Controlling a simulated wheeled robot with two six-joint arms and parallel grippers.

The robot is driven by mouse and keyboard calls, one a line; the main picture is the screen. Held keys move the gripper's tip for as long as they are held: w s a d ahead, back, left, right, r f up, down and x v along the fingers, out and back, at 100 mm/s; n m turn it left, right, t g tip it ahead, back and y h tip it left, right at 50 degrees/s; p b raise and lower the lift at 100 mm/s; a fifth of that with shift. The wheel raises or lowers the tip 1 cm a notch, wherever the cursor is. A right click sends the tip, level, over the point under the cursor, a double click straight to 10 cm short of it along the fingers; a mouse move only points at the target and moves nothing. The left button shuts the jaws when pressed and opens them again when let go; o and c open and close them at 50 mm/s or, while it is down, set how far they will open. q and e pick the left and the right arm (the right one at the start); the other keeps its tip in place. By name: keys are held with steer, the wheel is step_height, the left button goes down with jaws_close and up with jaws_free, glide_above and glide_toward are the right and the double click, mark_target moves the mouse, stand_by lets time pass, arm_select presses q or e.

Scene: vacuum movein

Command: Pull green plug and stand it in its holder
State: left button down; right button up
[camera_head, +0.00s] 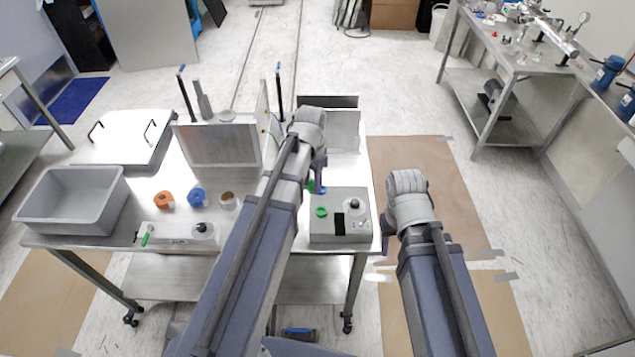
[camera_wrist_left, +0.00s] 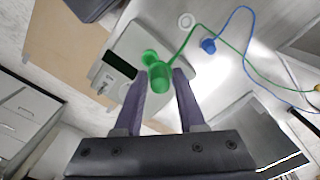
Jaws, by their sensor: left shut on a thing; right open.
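My left gripper (camera_head: 318,178) is over the right part of the table, above the back edge of the grey box. Its two fingers (camera_wrist_left: 160,95) are shut on the green plug (camera_wrist_left: 160,78), whose green cable runs off to the upper right in the left wrist view. The plug shows as a small green patch in the head view (camera_head: 311,187), partly hidden by my arm. The round green socket (camera_head: 321,212) on the box (camera_head: 340,232) is visible, apart from the plug. I cannot make out the holder. My right gripper (camera_head: 388,228) is open and empty, right of the table; its fingertips are mostly hidden.
A blue plug (camera_wrist_left: 208,45) with a blue cable lies close by.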

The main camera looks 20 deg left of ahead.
arm_select(q)
steer(key=a, duration=0.7)
steer(key=shift+s+a, duration=0.35)
steer(key=shift+a, duration=0.05)
stand_by(0.4)
stand_by(0.3)
steer(key=shift+f+b, duration=6.5)
steer(key=shift+f+b, duration=0.5)
steer(key=shift+f, duration=0.05)
steer(key=shift+f+b, duration=0.3)
steer(key=shift+f+b, duration=0.4)
steer(key=shift+b, duration=0.05)
